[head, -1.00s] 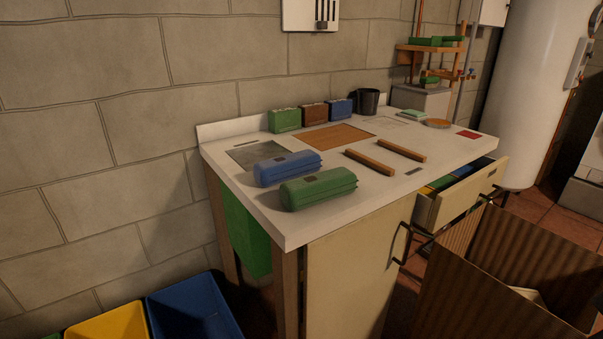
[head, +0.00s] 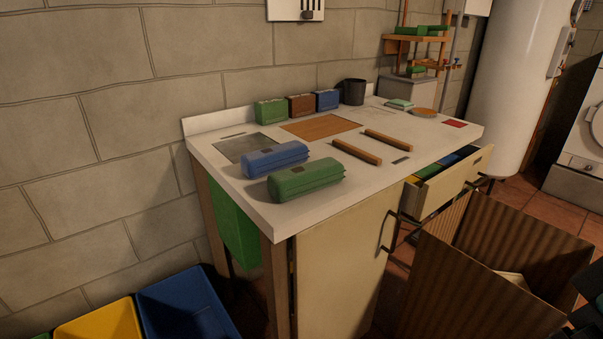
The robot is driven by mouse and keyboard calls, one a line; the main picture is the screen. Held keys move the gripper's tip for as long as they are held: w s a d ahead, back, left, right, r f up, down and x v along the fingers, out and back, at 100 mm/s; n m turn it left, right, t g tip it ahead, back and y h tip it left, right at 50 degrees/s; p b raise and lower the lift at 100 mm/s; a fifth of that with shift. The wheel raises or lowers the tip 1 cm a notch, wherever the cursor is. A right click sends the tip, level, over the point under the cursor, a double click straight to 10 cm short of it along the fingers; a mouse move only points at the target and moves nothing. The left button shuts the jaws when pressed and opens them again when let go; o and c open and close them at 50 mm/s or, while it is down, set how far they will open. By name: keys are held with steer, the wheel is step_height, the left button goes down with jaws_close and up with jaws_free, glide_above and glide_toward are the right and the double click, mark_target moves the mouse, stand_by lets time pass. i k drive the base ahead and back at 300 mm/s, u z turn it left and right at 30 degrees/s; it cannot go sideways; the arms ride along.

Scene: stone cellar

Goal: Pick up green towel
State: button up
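A rolled green towel (head: 305,181) with a small dark patch on top lies near the front left of the white worktop (head: 240,194). A similar rolled blue towel (head: 275,159) lies just behind it, and the two are very close together. A dark shape at the right edge of the head view, partly cut off, seems to be part of my gripper (head: 588,305). It is well to the right of the worktop and far from the green towel. Its fingers cannot be made out.
Two wooden bars (head: 357,152) lie right of the towels. Green, brown and blue boxes and a dark cup (head: 352,92) line the back. An open drawer (head: 447,184) juts out at the right, above a large cardboard box (head: 485,270). Blue and yellow bins (head: 98,322) stand at lower left.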

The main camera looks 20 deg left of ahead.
mark_target(285, 186)
steer(key=u, duration=0.45)
steer(key=k, duration=0.55)
steer(key=u, duration=0.95)
steer(key=i, duration=0.95)
steer(key=z, duration=0.45)
